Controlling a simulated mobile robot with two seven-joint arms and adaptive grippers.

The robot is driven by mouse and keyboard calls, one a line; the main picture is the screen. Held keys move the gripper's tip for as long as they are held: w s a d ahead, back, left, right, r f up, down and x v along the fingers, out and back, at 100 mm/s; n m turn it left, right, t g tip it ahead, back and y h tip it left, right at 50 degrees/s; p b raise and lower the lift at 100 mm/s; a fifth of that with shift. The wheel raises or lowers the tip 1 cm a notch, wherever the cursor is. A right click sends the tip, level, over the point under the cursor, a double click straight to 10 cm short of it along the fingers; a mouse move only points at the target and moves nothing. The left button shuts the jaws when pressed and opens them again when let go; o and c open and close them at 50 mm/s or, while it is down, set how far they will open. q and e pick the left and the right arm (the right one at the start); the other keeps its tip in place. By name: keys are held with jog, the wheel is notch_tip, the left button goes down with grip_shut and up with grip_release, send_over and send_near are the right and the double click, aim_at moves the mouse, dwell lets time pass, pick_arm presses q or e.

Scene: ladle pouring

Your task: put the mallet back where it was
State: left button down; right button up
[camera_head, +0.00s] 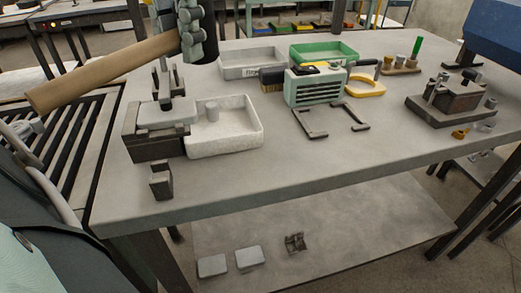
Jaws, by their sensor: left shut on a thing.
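The mallet (105,73) has a long light-brown wooden handle that slants down to the left, in the upper left of the head view. Its black head (209,46) shows partly behind my fingers. My left gripper (189,32) is shut on the mallet near the head end and holds it above the table's back left part. The handle's free end reaches out over the slatted surface to the left. My right gripper is out of view.
A dark metal fixture with upright prongs (160,142) stands below the mallet, beside a white stone-like tray (240,143). A grey tray (252,69), a green tray (345,53) and a green-white box (303,90) stand behind. The table's front (300,165) is clear.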

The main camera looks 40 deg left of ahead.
pick_arm(q)
jog(key=s+d+f+m+b, duration=0.1)
jog(key=s+d+f+m, duration=0.15)
jog(key=s+m, duration=0.5)
jog(key=shift+m+y, duration=0.3)
jog(key=shift+m, duration=0.05)
jog(key=w+d+f, duration=0.1)
jog(key=w+f, duration=0.2)
jog(key=w+d+f, duration=0.2)
jog(key=w+f, duration=0.1)
jog(key=f, duration=0.1)
jog(key=w+d+f, duration=0.1)
jog(key=w+f, duration=0.2)
jog(key=w, duration=0.1)
jog(key=shift+w+d+f, duration=0.1)
jog(key=shift+d+f, duration=0.3)
jog(key=shift+f, duration=0.25)
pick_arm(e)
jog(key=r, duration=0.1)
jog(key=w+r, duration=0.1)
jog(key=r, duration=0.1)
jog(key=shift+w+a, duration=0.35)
